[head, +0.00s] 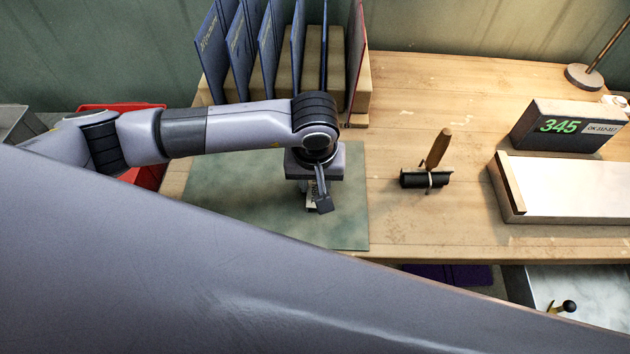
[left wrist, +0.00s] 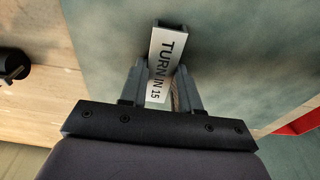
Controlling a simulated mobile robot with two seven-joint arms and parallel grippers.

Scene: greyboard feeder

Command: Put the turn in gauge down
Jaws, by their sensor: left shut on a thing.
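The turn in gauge (left wrist: 166,60) is a small pale bar with a dark end, lettered "TURN IN 15" in the left wrist view. My left gripper (left wrist: 160,85) is shut on it, with one finger on each side. In the head view my left gripper (head: 318,196) is over the green mat (head: 230,185), and the gauge (head: 311,200) shows only in part behind a finger. I cannot tell whether the gauge touches the mat. My right gripper is not in view.
Blue boards (head: 268,50) stand in a wooden rack behind the mat. A roller with a wooden handle (head: 438,150) is right of the mat. Further right are a display reading 345 (head: 560,126) and a white-topped board (head: 570,187). The mat's left part is clear. A large grey surface covers the lower left.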

